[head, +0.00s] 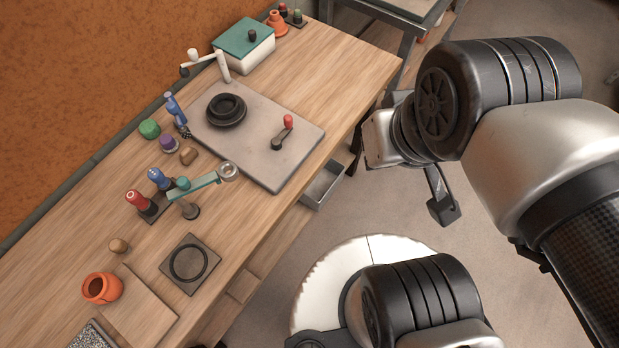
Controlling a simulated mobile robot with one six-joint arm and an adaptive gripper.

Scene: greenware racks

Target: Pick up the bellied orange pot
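A rounded orange pot (102,288) with a dark open mouth stands at the lower left of the wooden bench, by the corner of a thin wooden board. It is unobstructed. A second orange piece (277,25), stepped and narrower at the top, stands at the far end of the bench. My gripper (442,206) hangs over the floor to the right of the bench, far from both. Only one dark finger shows clearly, so its opening cannot be told.
The bench (335,60) holds a grey slab (245,150) with a black ringed disc (226,108), a green-lidded box (243,48), a square plate with a ring (190,263), and several coloured-handled tools. A wall runs along the left.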

